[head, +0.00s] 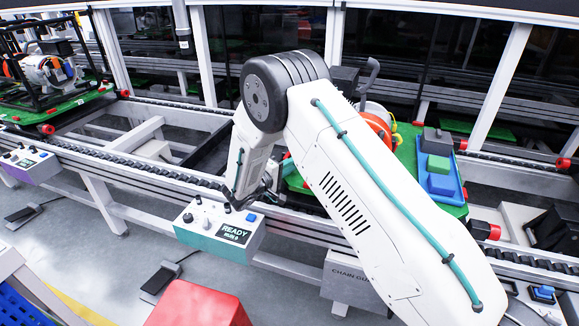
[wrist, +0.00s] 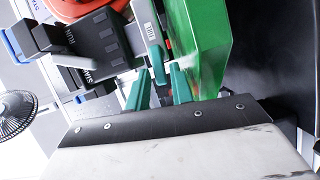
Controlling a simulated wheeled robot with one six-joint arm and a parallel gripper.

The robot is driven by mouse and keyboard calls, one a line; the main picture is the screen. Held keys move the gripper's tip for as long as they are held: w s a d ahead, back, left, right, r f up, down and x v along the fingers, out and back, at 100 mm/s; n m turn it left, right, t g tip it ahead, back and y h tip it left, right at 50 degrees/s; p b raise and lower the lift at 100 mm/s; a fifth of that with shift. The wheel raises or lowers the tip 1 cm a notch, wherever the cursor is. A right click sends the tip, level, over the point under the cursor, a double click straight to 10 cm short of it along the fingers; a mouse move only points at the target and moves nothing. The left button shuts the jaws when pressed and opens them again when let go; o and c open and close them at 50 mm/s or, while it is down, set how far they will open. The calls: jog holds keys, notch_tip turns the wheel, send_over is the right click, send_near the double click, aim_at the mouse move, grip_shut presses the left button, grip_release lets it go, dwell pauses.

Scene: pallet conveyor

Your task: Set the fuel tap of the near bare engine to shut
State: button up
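The near engine is mostly hidden behind my arm in the head view; its orange part (head: 378,122) shows past the arm. A small green lever-like piece (wrist: 158,66), probably the fuel tap, hangs below a pale labelled plate (wrist: 149,31). I cannot read its setting. My gripper (wrist: 160,82) has its teal fingers apart, on either side of this piece. I cannot tell whether they touch it. In the head view the fingers are mostly hidden.
The green pallet (head: 459,209) carries a blue tray (head: 447,186) with blocks at right. A control box (head: 220,232) reading READY stands on the conveyor's front side. A framed engine (head: 45,68) is at far left. A red block (head: 198,305) is in front.

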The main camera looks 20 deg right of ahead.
jog(key=shift+w+d, duration=0.1)
grip_shut()
jog(key=shift+f+n+h, duration=0.2)
jog(key=shift+n+h, duration=0.1)
jog(key=shift+n, duration=0.3)
grip_release()
jog(key=v, duration=0.7)
jog(key=shift+s+a, duration=0.25)
jog(key=shift+a, duration=0.1)
